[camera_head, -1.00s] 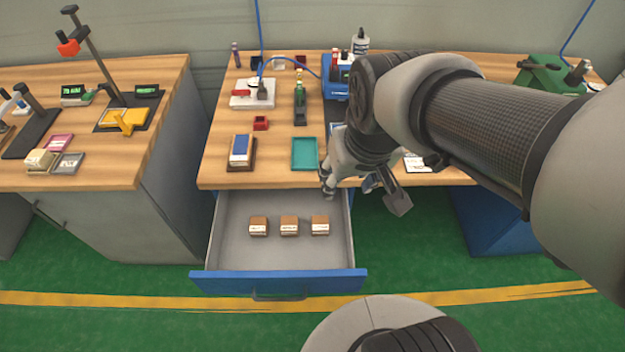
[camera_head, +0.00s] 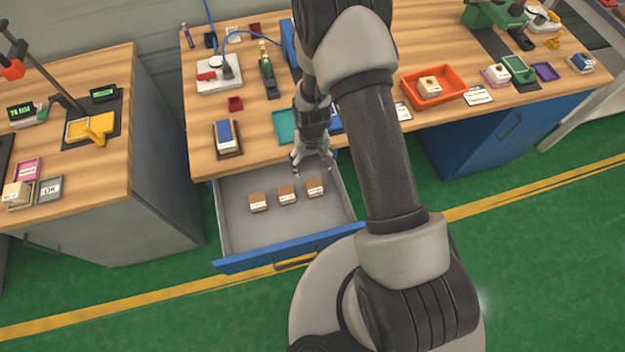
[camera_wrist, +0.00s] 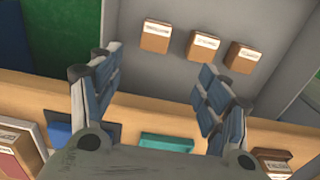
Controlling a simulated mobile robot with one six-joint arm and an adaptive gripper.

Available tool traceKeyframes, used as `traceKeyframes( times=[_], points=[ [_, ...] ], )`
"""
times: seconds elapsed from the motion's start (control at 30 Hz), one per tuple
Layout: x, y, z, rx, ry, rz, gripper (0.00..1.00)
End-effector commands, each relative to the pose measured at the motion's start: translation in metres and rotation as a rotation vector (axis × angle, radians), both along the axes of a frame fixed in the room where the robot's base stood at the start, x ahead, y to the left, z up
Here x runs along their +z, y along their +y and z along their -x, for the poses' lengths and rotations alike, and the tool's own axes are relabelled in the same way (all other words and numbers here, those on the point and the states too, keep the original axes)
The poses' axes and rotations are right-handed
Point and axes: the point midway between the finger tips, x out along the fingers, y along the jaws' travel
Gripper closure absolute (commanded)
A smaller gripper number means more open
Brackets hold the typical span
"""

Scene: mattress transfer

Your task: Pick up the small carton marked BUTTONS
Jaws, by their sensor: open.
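Three small brown cartons with white labels stand in a row in the open drawer (camera_head: 235,235): a left one (camera_head: 258,203), a middle one (camera_head: 287,195) and a right one (camera_head: 315,188). The labels are too small to read, so I cannot tell which is marked BUTTONS. In the wrist view the three cartons show at the top: one at left (camera_wrist: 155,37), one in the middle (camera_wrist: 203,46) and one at right (camera_wrist: 243,57). My gripper (camera_head: 312,160) is open and empty, above the drawer's back right, apart from the cartons. Its fingers also show in the wrist view (camera_wrist: 158,95).
The wooden tabletop (camera_head: 240,168) edges the drawer's back. On it are a blue-topped box (camera_head: 226,135), a teal tray (camera_head: 284,127) and an orange tray (camera_head: 434,88) holding a small carton. Another bench (camera_head: 100,170) stands left. The drawer's front half is bare.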

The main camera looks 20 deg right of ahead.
Motion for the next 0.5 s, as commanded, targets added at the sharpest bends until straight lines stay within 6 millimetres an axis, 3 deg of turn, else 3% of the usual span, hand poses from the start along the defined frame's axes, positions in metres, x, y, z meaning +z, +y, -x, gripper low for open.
traceKeyframes(
  times=[0.17,0.5],
  points=[
    [-0.025,0.0,0.002,0.0,0.005,0.0,0.3],
    [-0.099,-0.001,0.002,0.0,0.006,0.0,0.3]
  ],
)
